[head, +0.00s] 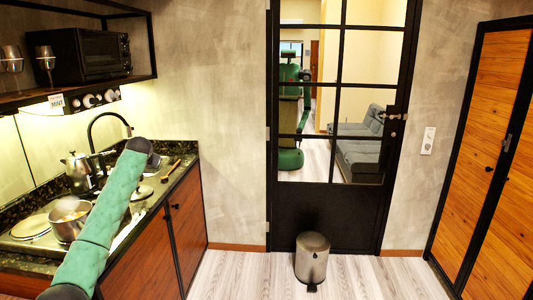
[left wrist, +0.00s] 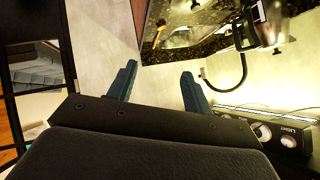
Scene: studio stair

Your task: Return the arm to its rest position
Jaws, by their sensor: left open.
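My left arm reaches in from the lower left of the head view, extended over the kitchen counter (head: 185,170). Its far end is by the sink tap (head: 92,128), and the gripper itself is mostly hidden there behind the arm. In the left wrist view my left gripper (left wrist: 158,70) is open, with two blue-green fingers apart and nothing between them. The wall is behind the fingers, and the counter (left wrist: 148,48) lies beyond them at the top. My right gripper is in neither view.
A kettle (head: 78,172) and a pot (head: 68,222) stand on the counter close to my arm. A shelf with an oven (head: 85,55) hangs above. A bin (head: 312,257) stands before the glass-paned door (head: 330,215). The floor (head: 245,275) right of the cabinets is clear.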

